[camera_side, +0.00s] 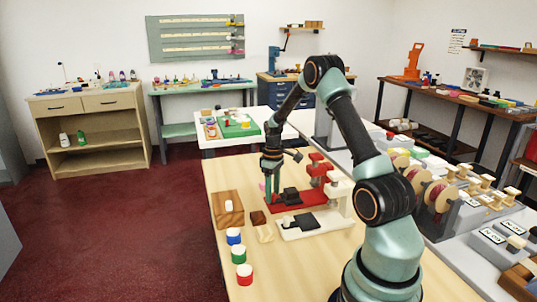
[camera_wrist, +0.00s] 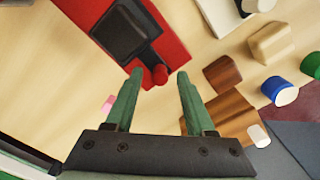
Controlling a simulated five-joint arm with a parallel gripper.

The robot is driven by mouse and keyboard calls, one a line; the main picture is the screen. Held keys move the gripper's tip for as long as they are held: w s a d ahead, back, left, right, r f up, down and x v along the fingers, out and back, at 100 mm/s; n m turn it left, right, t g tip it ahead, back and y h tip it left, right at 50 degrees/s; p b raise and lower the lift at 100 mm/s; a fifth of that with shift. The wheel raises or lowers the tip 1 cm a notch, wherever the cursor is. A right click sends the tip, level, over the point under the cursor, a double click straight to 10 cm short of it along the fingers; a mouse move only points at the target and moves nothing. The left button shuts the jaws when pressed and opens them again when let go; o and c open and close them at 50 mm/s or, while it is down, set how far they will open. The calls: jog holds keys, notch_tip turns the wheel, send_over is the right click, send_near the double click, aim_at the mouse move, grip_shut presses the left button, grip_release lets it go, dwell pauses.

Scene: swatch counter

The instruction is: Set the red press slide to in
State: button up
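The red press (camera_side: 283,206) stands on the wooden table, with a black slide block (camera_side: 290,195) on its base. In the wrist view its red base (camera_wrist: 170,40) lies beyond my fingers, with the black block (camera_wrist: 125,30) on it. In the side view my gripper (camera_side: 268,192) points down at the left end of the red press.
A white press (camera_side: 310,228) with a black block stands close in front of the red one. A wooden board (camera_side: 228,217), brown block (camera_side: 257,217), beige block (camera_side: 264,234) and blue (camera_side: 233,237), green (camera_side: 238,255) and red (camera_side: 244,276) cylinders lie nearby.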

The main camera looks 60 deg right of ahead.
grip_shut()
dwell(1.3)
